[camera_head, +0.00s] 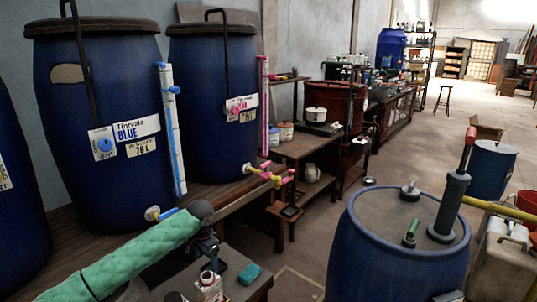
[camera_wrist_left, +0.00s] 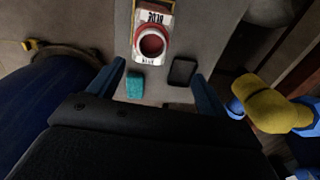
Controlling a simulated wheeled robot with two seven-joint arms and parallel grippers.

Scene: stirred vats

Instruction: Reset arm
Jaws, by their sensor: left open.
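My left arm, in a green quilted sleeve (camera_head: 130,258), reaches in from the left in the head view. My left gripper (camera_head: 211,262) hangs at its end over a grey worktop, pointing down. In the left wrist view its two blue fingers stand apart, and the left gripper (camera_wrist_left: 160,86) is empty. A teal sponge (camera_wrist_left: 135,86) and a white labelled jar with a red rim (camera_wrist_left: 151,42) lie below and beyond the fingers. A small dark tray (camera_wrist_left: 182,71) is beside them. My right gripper is not in view.
Large blue vats (camera_head: 98,110) stand on the bench at the left. A yellow-and-blue tap (camera_head: 160,213) juts out close to my left wrist. A blue drum (camera_head: 390,250) with a grey pump stands at the right. Open floor (camera_head: 310,220) lies between drum and benches.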

